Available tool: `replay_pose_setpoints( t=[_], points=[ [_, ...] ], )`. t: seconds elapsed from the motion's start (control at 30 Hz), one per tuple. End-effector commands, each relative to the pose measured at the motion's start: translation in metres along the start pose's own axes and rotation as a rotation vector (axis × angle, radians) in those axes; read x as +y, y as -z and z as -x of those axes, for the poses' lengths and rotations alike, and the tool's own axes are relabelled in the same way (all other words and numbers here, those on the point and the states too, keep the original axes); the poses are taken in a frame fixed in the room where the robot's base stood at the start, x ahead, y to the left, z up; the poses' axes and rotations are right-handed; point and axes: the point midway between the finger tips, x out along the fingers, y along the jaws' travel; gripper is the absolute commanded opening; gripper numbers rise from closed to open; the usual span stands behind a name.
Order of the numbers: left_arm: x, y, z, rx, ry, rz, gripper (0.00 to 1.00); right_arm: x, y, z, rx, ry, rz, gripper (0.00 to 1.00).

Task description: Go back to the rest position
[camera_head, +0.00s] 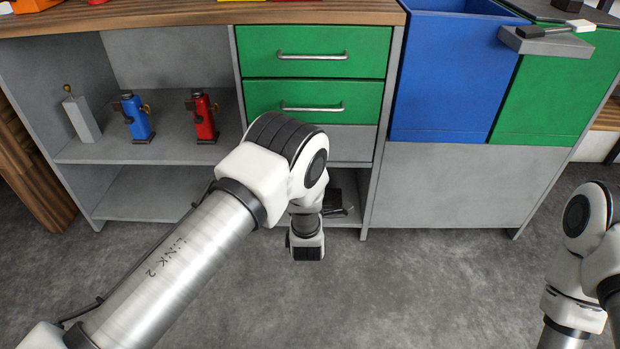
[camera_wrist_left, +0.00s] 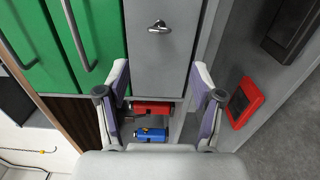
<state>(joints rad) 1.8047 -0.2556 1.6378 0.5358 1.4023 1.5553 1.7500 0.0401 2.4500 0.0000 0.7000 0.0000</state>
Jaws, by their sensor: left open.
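A blue dynamo (camera_head: 134,117) and a red dynamo (camera_head: 203,117) stand upright on the upper shelf at the left in the head view. My left arm reaches across the middle, and its gripper is hidden there. In the left wrist view my left gripper (camera_wrist_left: 160,88) is open, with nothing visibly held. A red part (camera_wrist_left: 152,107) and a blue part (camera_wrist_left: 152,135) show between its fingers in that picture; I cannot tell their distance from it. My right arm shows only at the right edge of the head view, with its gripper out of sight.
Green drawers (camera_head: 315,50) with metal handles stand behind my left arm. A blue bin (camera_head: 443,85) and a green panel (camera_head: 555,95) are right of them. A grey block (camera_head: 80,116) stands on the shelf. A red-framed box (camera_wrist_left: 243,100) is right of my left gripper. The floor in front is clear.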

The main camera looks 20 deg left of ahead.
Motion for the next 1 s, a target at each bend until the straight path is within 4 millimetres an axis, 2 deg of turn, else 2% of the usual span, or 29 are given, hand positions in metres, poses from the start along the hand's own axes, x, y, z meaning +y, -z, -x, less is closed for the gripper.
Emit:
replay_pose_setpoints(
  t=[0.4,0.47,0.57,0.67,0.7,0.77,0.8,0.87,0.9,1.0],
  points=[
    [-0.002,0.002,0.0,0.003,0.003,0.0,0.67,0.0,0.0,0.0,0.0,0.0,0.0,0.4],
    [-0.005,0.013,-0.002,0.022,0.01,0.002,0.67,0.0,0.0,0.0,0.0,0.0,0.0,0.4],
    [-0.03,0.05,0.013,0.062,0.091,-0.026,0.67,0.0,0.0,0.0,0.0,0.0,0.0,0.4],
    [-0.082,0.091,0.057,0.048,0.31,-0.148,0.67,0.0,0.0,0.0,0.0,0.0,0.0,0.4],
    [-0.103,0.106,0.082,0.019,0.422,-0.238,0.67,0.0,0.0,0.0,0.0,0.0,0.0,0.4],
    [-0.133,0.125,0.125,-0.052,0.592,-0.388,0.67,0.0,0.0,0.0,0.0,0.0,0.0,0.4],
    [-0.149,0.135,0.156,-0.119,0.701,-0.489,0.67,0.0,0.0,0.0,0.0,0.0,0.0,0.4],
    [-0.167,0.147,0.202,-0.238,0.847,-0.632,0.67,0.0,0.0,0.0,0.0,0.0,0.0,0.4],
    [-0.175,0.152,0.232,-0.329,0.93,-0.719,0.67,0.0,0.0,0.0,0.0,0.0,0.0,0.4],
    [-0.184,0.162,0.298,-0.572,1.081,-0.906,0.67,0.0,0.0,0.0,0.0,0.0,0.0,0.4]
  ],
)
